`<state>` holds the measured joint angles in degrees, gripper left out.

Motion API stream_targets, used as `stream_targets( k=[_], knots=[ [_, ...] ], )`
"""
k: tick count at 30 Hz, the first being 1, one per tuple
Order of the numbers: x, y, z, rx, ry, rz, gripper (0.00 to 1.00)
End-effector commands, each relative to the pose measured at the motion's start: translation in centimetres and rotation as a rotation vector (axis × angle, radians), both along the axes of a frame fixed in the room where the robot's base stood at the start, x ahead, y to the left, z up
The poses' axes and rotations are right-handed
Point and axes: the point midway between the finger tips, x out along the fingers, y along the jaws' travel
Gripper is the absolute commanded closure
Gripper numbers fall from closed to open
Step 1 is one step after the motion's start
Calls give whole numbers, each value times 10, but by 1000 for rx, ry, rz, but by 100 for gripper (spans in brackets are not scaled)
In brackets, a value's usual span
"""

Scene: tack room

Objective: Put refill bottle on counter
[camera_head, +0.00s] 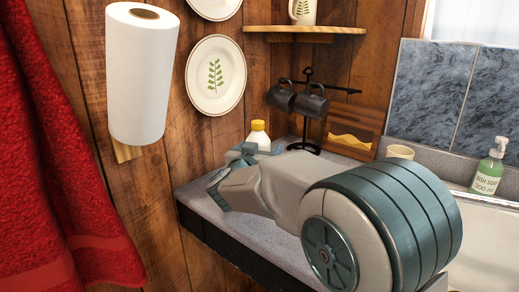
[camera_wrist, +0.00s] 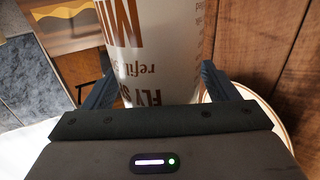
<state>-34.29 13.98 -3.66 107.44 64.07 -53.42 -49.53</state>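The refill bottle (camera_head: 259,137) is white with a yellow cap and stands upright beside the wood wall, behind my gripper in the head view. In the wrist view the bottle (camera_wrist: 158,50) fills the space between my fingers, with its brown lettering upside down. My gripper (camera_wrist: 160,80) has a finger against each side of the bottle and appears shut on it. The grey counter (camera_head: 255,232) lies below. My gripper hides the bottle's base in the head view, so I cannot tell whether it touches the counter.
A green soap bottle (camera_head: 489,170) stands by the sink. A paper towel roll (camera_head: 141,75) and red towel (camera_head: 60,150) hang left.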

Motion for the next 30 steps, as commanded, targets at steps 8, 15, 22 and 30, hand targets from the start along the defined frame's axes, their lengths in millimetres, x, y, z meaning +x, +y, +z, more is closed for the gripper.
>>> stream_targets(
  k=[8, 15, 22, 30],
  knots=[
    [0, 0, 5, 1, -1, 0, 19],
    [-38, 11, 5, 2, -1, 4, 19],
    [-85, 25, 5, 1, 0, 4, 19],
    [-114, 32, 4, 0, 0, 1, 19]
  ],
)
